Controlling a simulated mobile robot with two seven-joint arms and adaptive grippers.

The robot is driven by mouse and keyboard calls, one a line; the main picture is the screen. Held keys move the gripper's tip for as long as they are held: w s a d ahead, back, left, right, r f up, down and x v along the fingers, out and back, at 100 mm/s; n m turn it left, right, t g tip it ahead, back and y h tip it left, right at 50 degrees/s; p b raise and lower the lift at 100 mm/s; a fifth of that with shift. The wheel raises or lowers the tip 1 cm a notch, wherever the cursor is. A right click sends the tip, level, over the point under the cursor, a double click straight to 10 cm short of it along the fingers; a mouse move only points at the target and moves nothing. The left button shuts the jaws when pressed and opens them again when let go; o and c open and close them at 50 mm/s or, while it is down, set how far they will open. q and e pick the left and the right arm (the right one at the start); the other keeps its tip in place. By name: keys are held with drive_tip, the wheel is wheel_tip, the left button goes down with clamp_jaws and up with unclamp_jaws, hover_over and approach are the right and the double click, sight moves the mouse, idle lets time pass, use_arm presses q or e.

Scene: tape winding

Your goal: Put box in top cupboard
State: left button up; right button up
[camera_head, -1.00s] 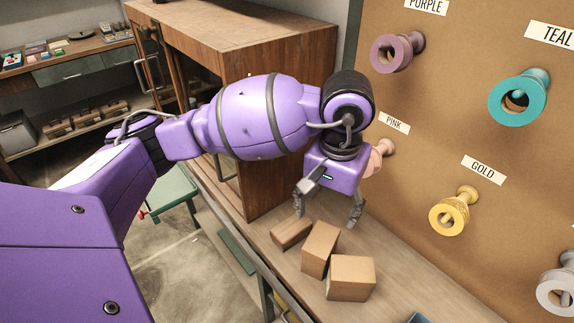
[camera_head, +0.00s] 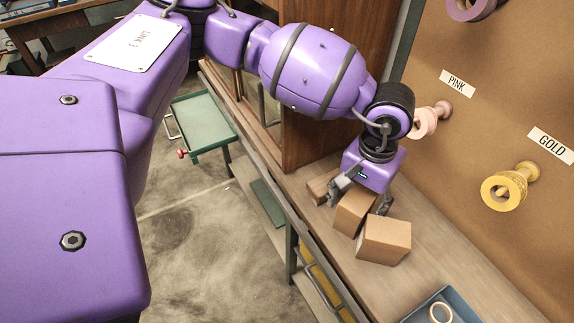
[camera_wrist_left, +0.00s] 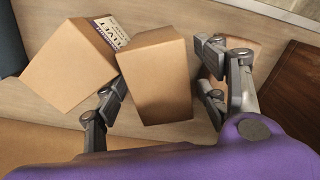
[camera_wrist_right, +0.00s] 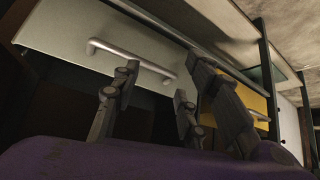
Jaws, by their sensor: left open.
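Three cardboard boxes sit on the wooden bench. The middle box (camera_head: 354,212) is between the fingers of my left gripper (camera_head: 360,198), which is open and low over it. In the left wrist view, this box (camera_wrist_left: 156,80) stands between the spread fingers (camera_wrist_left: 165,95). The front box (camera_head: 384,241) is beside it and also shows in the left wrist view (camera_wrist_left: 68,66), close to one finger. The back box (camera_head: 320,187) is partly hidden by my gripper. A wooden cupboard (camera_head: 325,90) stands behind on the bench. My right gripper (camera_wrist_right: 150,100) shows only in its own wrist view, fingers apart, with nothing seen between them.
A pegboard with a pink tape roll (camera_head: 425,122) and a gold one (camera_head: 503,188) rises at the right. A blue tray (camera_head: 447,299) holds a tape ring. The right wrist view shows a drawer handle (camera_wrist_right: 132,58).

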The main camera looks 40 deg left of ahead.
use_arm(q)
wheel_tip(320, 180, down, 4)
drive_tip(key=shift+s+r, duration=0.1)
use_arm(e)
drive_tip(key=shift+s+f, duration=0.15)
drive_tip(key=shift+s, duration=0.15)
use_arm(q)
drive_tip(key=shift+c, duration=0.2)
drive_tip(key=c, duration=1.3)
use_arm(e)
drive_tip(key=shift+w, duration=0.1)
use_arm(q)
drive_tip(key=shift+r, duration=0.15)
